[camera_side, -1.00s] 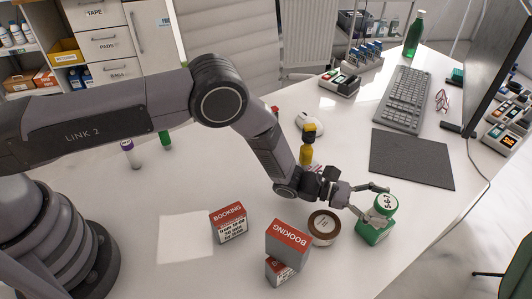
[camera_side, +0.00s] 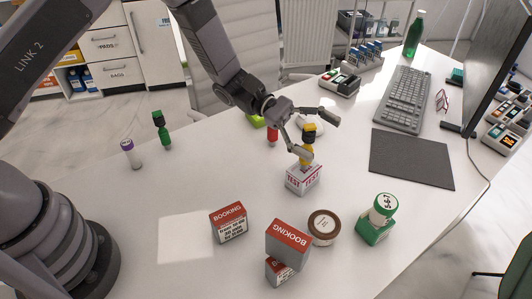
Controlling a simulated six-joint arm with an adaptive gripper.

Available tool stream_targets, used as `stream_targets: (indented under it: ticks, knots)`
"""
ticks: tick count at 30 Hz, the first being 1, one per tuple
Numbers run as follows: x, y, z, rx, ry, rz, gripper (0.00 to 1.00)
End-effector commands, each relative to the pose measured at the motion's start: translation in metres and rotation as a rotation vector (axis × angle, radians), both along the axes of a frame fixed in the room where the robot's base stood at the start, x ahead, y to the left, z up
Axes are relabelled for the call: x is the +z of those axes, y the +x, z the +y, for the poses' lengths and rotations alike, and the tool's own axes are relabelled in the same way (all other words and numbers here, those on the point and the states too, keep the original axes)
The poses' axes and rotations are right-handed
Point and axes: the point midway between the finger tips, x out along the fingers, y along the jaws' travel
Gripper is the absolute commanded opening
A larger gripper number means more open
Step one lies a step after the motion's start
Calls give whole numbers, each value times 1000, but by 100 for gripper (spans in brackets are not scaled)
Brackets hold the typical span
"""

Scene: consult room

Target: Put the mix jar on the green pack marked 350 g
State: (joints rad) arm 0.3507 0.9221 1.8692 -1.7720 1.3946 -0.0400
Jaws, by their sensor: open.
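A small white jar with a green band (camera_side: 384,208) and dark marks on its round top stands upright on a green pack (camera_side: 373,232) at the right front of the table. I take it to be the mix jar; I cannot read "350 g" on the pack. My gripper (camera_side: 322,138) is open and empty, up and left of the jar and well apart from it. Its fingers are spread in front of a yellow bottle (camera_side: 309,142) and above a white and purple TEST box (camera_side: 304,179); I cannot tell whether they touch the bottle.
A brown-rimmed round container (camera_side: 324,226) stands left of the green pack. Red and white BOOKING boxes (camera_side: 287,243) stand nearby, two of them stacked. A dark mat (camera_side: 412,159) and a keyboard (camera_side: 402,99) lie behind. The left table is mostly clear.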

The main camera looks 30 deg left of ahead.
Motion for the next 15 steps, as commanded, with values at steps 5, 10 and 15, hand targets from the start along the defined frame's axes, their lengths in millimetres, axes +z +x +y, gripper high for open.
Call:
stream_targets:
  ticks: [5, 10, 15]
  knots:
    - [88, -49, 54, -206, 173, -299, 75]
    - [131, -103, 120, -360, 407, -590, 75]
    - [153, -152, 194, -475, 701, -880, 75]
